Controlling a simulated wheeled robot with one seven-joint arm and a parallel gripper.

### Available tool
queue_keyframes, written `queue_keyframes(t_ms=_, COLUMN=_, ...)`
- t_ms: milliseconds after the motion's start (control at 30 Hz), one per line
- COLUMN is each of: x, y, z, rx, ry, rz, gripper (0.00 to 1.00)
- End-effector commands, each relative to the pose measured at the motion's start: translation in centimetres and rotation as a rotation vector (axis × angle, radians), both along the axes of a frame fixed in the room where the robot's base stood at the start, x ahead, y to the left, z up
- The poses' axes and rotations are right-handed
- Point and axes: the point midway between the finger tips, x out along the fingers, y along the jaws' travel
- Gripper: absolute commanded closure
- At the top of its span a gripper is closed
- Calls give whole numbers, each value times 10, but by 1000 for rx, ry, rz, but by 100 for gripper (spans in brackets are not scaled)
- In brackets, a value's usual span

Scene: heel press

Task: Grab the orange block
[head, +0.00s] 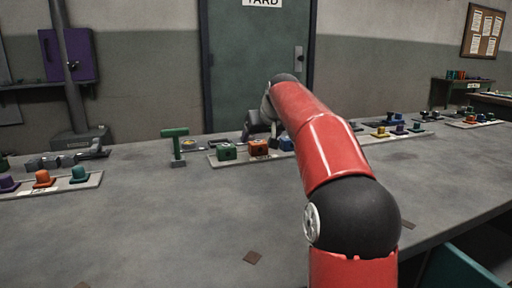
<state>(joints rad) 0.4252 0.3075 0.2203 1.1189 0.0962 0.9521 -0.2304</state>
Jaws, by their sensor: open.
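The orange block (258,148) sits on a light grey board (222,163) at the back middle of the bench, between a green block (227,152) on its left and a blue block (287,143) on its right. My red arm reaches over the bench from the front right. My gripper (262,128) is just behind and above the orange block as seen here, small and dark. Its jaws are open, and the arm hides part of it. I cannot tell the gap between gripper and block.
A green T-shaped handle (175,143) stands left of the board. Another board (60,186) with purple, orange and teal pieces lies at the left. More boards with small coloured parts are at the right. The front of the grey bench (180,230) is mostly clear.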

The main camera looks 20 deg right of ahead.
Motion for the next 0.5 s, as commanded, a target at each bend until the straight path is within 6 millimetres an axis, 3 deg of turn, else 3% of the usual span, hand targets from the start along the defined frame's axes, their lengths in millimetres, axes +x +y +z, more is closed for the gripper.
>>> queue_keyframes(t_ms=500, x=42, y=-7, z=-44, rx=1, ry=0, rz=0, gripper=24)
